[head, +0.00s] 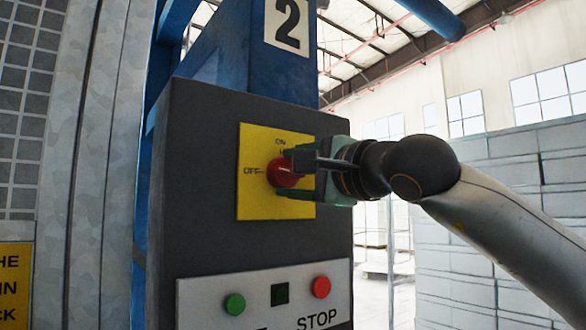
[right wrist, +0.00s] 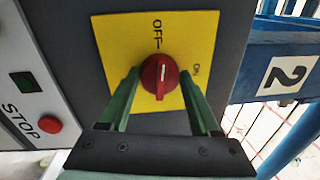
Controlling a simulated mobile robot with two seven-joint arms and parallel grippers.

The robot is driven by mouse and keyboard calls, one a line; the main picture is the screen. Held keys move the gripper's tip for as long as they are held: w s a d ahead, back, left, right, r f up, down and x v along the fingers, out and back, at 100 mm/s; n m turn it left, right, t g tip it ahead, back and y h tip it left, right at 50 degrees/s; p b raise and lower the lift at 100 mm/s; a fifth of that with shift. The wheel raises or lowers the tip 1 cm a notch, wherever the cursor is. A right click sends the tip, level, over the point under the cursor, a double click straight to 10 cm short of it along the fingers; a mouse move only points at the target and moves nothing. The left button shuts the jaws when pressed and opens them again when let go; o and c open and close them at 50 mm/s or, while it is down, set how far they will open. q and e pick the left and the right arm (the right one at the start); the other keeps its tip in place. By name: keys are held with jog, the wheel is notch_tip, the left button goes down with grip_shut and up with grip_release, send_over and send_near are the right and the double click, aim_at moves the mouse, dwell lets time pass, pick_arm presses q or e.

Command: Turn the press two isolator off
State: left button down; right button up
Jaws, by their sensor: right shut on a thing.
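The press two isolator is a red rotary knob (head: 284,172) on a yellow plate (head: 252,198) marked ON at the top and OFF at the left. In the right wrist view the knob (right wrist: 160,76) has a white line that lies roughly in line with the OFF dash; ON is to the side. My right gripper (head: 288,175) comes in from the right, with one finger above and one below the knob, shut on it. In the right wrist view its green fingers (right wrist: 159,84) stand either side of the knob. My left gripper is not in view.
The plate is on a dark grey box (head: 200,150) on a blue column with a 2 sign (head: 287,22). Below are a green button (head: 235,304) and a red STOP button (head: 321,287). A grey mesh panel stands at left, pale stacked blocks (head: 500,200) at right.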

jog(key=shift+n, duration=0.7)
jog(key=o, duration=1.4)
jog(key=shift+s+f, duration=0.1)
jog(key=shift+s, duration=0.05)
jog(key=shift+s+d, duration=0.3)
jog(key=b+v, duration=0.4)
jog(key=v, duration=0.7)
jog(key=shift+s+d, duration=0.15)
jog(key=shift+d, duration=0.1)
